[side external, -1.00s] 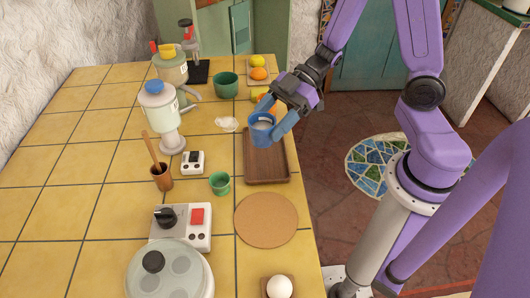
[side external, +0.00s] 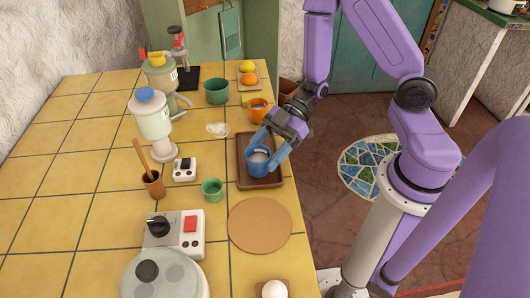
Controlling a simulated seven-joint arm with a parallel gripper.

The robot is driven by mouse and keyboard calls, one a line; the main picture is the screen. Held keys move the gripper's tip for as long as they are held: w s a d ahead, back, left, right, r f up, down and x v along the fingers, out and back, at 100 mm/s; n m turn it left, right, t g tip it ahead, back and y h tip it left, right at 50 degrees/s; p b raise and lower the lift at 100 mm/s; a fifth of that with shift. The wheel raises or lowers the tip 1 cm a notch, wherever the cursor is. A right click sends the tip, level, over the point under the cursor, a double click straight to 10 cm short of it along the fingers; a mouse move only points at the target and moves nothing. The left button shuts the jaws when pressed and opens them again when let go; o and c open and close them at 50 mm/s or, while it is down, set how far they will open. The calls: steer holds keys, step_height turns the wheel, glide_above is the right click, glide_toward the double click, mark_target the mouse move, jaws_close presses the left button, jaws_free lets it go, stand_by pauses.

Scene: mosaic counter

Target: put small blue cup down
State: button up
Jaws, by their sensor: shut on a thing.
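The small blue cup (side external: 258,165) is upright at the brown rectangular tray (side external: 265,184) near the counter's right edge. Its inside looks pale. My gripper (side external: 269,148) is shut on the cup, with its blue fingers at the cup's sides and reaching in from the upper right. The cup's base is at the tray floor or just over it; I cannot tell if it touches.
An orange cup (side external: 258,110) stands behind the tray. A small green cup (side external: 212,190) and a white scale-like box (side external: 185,169) stand to its left. A round cork mat (side external: 260,226) lies in front, bare. A blender (side external: 153,120) stands further left.

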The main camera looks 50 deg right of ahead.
steer(key=shift+f, duration=0.25)
steer(key=shift+f, duration=0.15)
steer(key=o, duration=1.3)
steer(key=shift+c, duration=0.2)
